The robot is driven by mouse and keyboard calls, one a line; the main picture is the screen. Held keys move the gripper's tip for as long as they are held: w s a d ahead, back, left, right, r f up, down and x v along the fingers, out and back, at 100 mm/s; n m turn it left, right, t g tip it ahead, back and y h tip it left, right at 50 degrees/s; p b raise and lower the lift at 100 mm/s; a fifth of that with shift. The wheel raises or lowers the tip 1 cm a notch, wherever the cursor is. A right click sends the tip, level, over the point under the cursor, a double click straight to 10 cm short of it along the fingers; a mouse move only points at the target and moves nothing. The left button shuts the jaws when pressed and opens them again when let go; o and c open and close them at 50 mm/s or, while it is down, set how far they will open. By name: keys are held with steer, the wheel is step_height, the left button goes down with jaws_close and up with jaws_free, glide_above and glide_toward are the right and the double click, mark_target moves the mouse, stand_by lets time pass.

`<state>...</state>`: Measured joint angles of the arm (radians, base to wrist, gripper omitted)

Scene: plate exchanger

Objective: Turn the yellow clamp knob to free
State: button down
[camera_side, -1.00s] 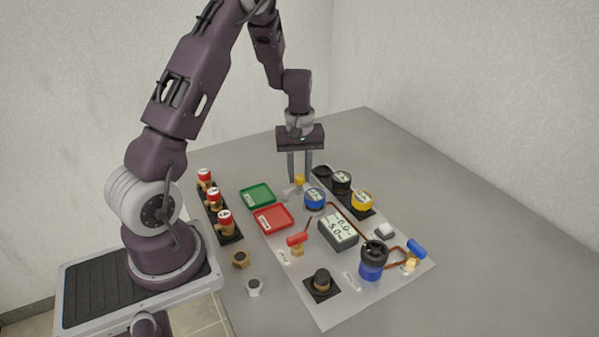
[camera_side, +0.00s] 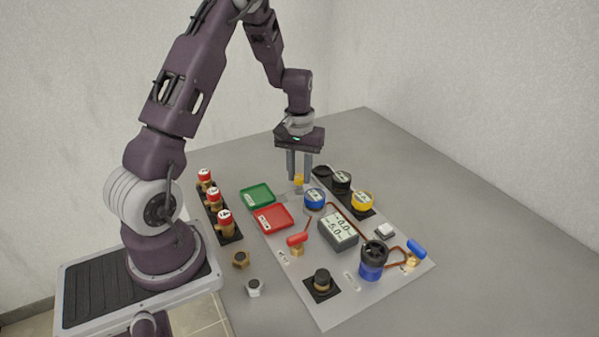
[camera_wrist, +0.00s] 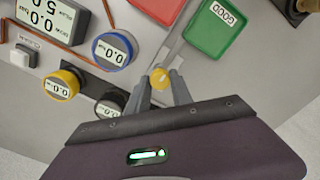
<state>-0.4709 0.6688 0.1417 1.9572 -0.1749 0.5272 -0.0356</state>
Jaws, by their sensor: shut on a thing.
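The yellow clamp knob (camera_side: 299,179) stands at the back of the grey panel, just behind the blue gauge. It also shows in the wrist view (camera_wrist: 159,78) as a round yellow top with a pale mark. My gripper (camera_side: 300,176) points down with its two fingers on either side of the knob, shut on it. In the wrist view the fingertips (camera_wrist: 160,84) sit at the knob's two sides. The part below the knob is mostly hidden.
A blue gauge (camera_side: 315,197), black gauge (camera_side: 341,181) and yellow gauge (camera_side: 362,202) stand close to the right. A green tray (camera_side: 257,195) and red tray (camera_side: 273,217) lie to the left. A grey display (camera_side: 338,231) is nearer the front. The table behind the panel is clear.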

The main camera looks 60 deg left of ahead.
steer(key=c, duration=1.1)
jaws_free()
